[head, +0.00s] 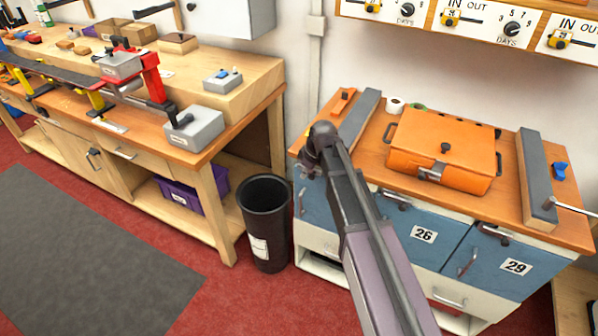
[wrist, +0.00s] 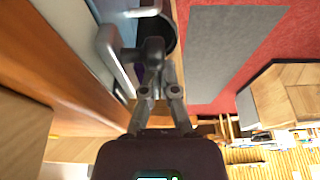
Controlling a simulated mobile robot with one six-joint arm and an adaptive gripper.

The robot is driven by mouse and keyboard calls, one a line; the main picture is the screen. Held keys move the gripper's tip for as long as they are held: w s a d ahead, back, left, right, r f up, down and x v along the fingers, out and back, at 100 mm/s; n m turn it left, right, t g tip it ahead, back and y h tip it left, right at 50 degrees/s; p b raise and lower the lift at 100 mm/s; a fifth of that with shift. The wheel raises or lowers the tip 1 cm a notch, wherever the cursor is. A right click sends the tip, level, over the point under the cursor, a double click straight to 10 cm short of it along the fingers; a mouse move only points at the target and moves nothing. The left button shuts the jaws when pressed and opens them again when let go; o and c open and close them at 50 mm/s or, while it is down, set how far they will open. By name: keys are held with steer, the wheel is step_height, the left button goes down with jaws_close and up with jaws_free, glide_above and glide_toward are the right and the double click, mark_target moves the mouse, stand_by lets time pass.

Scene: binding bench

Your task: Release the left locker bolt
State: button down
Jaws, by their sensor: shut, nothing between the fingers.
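The left locker door (head: 315,212) is the blue one at the left end of the cabinet, partly hidden behind my arm in the head view. Its bolt does not show clearly there. In the wrist view a dark, rounded knob (wrist: 152,50), which looks like the bolt, stands at the tips of my gripper (wrist: 162,72). The fingers are shut and empty, right up close to the knob; I cannot tell whether they touch it. A pale metal handle (wrist: 112,52) is just left of the knob. My gripper is hidden in the head view.
Lockers 26 (head: 423,236) and 29 (head: 515,266) are to the right, with dark bolts on top. An orange case (head: 440,150) lies on the cabinet top. A black bin (head: 265,225) stands close left of the cabinet. Red floor beyond it is open.

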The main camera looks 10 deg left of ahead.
mark_target(320, 179)
steer(key=shift+d, duration=0.2)
steer(key=shift+s+d, duration=0.3)
steer(key=shift+d, duration=0.5)
steer(key=shift+s+d, duration=0.25)
steer(key=shift+d, duration=0.55)
steer(key=shift+s+d, duration=0.3)
steer(key=shift+d, duration=0.5)
steer(key=shift+w+a+f+b, duration=0.2)
steer(key=shift+a, duration=0.4)
steer(key=shift+w+a+f+b, duration=0.15)
steer(key=shift+w+a+b, duration=0.1)
steer(key=shift+a, duration=0.3)
steer(key=shift+w+a+f+b, duration=0.15)
steer(key=shift+w+a+f, duration=0.05)
steer(key=shift+a, duration=0.4)
steer(key=shift+a+r+p, duration=0.1)
steer(key=shift+r+p, duration=0.25)
steer(key=p+v, duration=0.9)
steer(key=shift+r, duration=0.2)
steer(key=shift+s, duration=0.1)
